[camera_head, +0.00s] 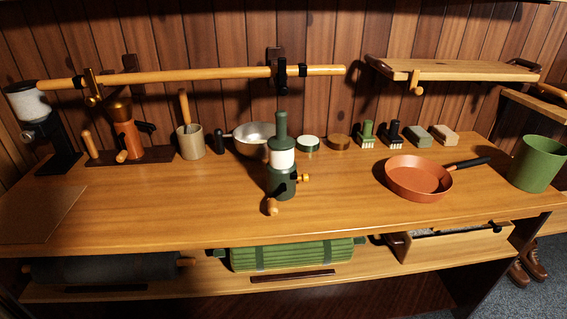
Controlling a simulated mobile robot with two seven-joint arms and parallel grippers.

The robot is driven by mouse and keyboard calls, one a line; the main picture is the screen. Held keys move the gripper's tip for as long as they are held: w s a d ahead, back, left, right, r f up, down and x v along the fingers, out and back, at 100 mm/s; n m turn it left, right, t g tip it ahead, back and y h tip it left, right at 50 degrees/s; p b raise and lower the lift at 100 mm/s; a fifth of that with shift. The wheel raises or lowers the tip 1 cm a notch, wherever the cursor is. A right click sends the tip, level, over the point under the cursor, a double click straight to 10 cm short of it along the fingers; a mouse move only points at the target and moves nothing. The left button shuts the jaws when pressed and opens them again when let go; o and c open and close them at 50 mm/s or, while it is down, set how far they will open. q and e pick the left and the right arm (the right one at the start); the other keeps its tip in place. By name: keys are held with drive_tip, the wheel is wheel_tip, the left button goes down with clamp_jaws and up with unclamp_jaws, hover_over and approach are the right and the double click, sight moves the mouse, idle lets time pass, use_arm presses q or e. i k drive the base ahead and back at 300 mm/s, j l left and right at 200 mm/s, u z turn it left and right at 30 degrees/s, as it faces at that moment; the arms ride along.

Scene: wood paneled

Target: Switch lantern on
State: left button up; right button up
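A dark green lantern-like device (282,181) with a pale white middle band stands upright on the wooden workbench near its centre. It has a green top post, a small wooden knob on its right side and a round wooden knob low at the front. I cannot tell from this view whether it is lit. A black stand with a white cylinder (27,104) is at the far left and could also be a lamp. Neither of my grippers is in view.
An orange pan (417,179) and a green bucket (537,164) stand to the right. A metal bowl (252,139), tins and brushes line the back. A wooden rail (200,76) runs above.

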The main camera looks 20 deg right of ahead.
sight(305, 176)
drive_tip(key=i+l, duration=0.15)
drive_tip(key=l, duration=0.25)
drive_tip(key=i+l, duration=0.15)
drive_tip(key=l, duration=0.25)
drive_tip(key=i+l, duration=0.1)
drive_tip(key=l, duration=0.35)
drive_tip(key=i+l, duration=0.15)
drive_tip(key=l, duration=0.7)
drive_tip(key=k+l+u, duration=0.1)
drive_tip(key=l, duration=0.35)
drive_tip(key=k+l+u, duration=0.1)
drive_tip(key=l, duration=0.35)
drive_tip(key=k+l, duration=0.1)
drive_tip(key=l, duration=0.35)
drive_tip(key=k+l+u, duration=0.1)
drive_tip(key=l, duration=0.35)
